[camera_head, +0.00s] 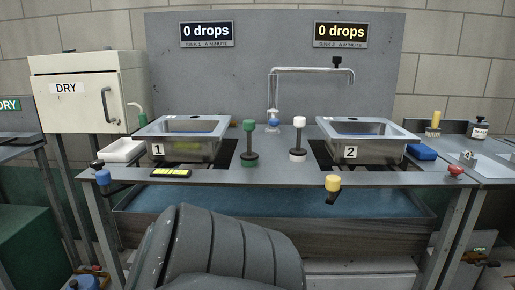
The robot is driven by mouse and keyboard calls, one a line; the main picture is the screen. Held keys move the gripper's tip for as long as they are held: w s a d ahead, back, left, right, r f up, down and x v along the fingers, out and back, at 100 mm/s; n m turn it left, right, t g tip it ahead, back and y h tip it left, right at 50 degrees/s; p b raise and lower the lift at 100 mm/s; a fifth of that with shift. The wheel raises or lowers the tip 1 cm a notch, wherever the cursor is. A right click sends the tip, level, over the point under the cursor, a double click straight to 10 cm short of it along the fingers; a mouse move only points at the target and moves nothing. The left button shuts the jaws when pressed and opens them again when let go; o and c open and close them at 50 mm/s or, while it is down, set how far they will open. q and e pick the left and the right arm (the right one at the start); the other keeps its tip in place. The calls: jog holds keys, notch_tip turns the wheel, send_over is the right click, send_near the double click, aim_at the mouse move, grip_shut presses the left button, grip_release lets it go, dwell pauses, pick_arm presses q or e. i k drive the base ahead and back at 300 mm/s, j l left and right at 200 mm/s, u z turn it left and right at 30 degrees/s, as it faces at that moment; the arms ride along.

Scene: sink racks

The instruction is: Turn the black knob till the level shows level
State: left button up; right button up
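A small black knob (97,165) is at the left end of the grey counter, just behind a blue knob (103,177). Another black knob (337,62) tops the tap above sink 2. A yellow-green level (171,172) lies flat on the counter in front of sink 1; its bubble is too small to read. Neither gripper shows. A large grey ribbed shape, which looks like part of my arm, fills the lower middle.
Sink 1 (178,153) and sink 2 (357,151) stand on the counter. Between them rise a green-topped lever (249,125) and a white-topped lever (299,122). A yellow knob (332,183) and red knob (456,171) sit at the front edge. Both signs read 0 drops.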

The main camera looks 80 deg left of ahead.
aim_at(98, 164)
jog(key=u, duration=3.6)
jog(key=k+u, duration=0.15)
jog(key=i+l, duration=0.05)
